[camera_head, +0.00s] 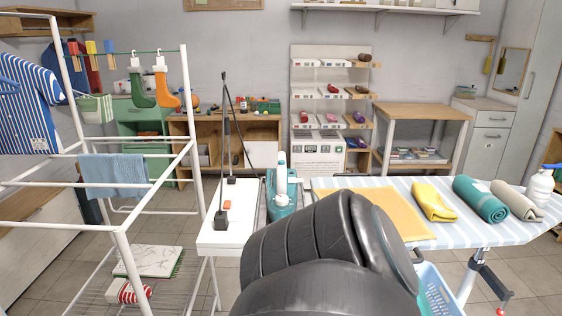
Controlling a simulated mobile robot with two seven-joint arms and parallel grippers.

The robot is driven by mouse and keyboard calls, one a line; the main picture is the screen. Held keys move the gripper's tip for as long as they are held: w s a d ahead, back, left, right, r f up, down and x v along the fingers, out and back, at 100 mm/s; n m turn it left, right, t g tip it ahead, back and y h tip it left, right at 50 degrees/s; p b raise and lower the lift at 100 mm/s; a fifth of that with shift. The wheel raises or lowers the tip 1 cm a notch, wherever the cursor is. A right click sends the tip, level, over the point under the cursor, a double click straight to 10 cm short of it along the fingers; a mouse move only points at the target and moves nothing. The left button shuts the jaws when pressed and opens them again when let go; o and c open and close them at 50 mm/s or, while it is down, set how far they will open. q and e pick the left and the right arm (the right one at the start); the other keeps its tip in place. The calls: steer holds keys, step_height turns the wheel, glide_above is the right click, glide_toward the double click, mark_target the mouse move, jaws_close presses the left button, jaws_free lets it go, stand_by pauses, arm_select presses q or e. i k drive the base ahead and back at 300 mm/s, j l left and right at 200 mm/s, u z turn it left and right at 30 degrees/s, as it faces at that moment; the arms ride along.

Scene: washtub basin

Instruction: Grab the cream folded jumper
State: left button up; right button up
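A cream-beige folded or rolled knit (518,201) lies at the right of the striped ironing board (470,234). It is the only cream garment that I can make out and matches the jumper best. A teal rolled towel (480,200) lies just to its left, close beside it. A large dark arm link of mine fills the lower middle and covers part of the board's left end. Neither gripper shows, so I cannot tell what they hold.
A yellow folded cloth (433,202) and a flat orange-yellow cloth (385,212) lie further left on the board. A white spray bottle (540,186) stands at its right end. A blue basket (437,292) is below. A white drying rack (122,240) stands left.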

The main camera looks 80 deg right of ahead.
mark_target(519, 205)
steer(key=z, duration=4.1)
steer(key=u, duration=0.4)
steer(key=i+l+u, duration=0.2)
steer(key=u, duration=0.3)
steer(key=i+l+u, duration=0.1)
steer(key=l+u, duration=0.4)
steer(key=i+l+u, duration=0.1)
steer(key=l, duration=0.3)
steer(key=i+l+u, duration=0.15)
steer(key=l, duration=0.25)
steer(key=k+j, duration=0.05)
